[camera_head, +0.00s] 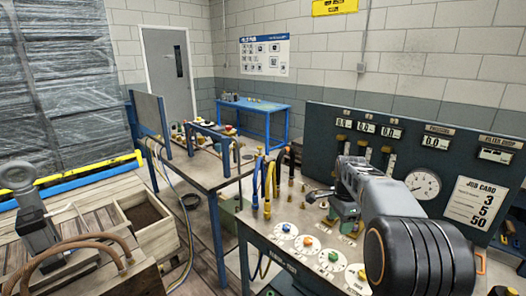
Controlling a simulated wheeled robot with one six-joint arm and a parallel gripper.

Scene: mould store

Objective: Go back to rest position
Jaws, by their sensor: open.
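My arm reaches in from the lower right over the grey bench (262,240). My gripper (318,196) is small and dark in this view, at the far end of the arm above the bench top. By its look it holds nothing, and it is open. The arm's own links hide part of the bench's right side and whatever lies behind them. A greenish part stands just below the gripper; I cannot tell whether they touch.
A dark gauge panel (420,150) with a job card (469,201) stands behind the bench. Coloured knobs (307,241) line its front. Hoses (267,185) rise at its left edge. A wooden crate (172,232) is at left, a blue table (262,116) at the back.

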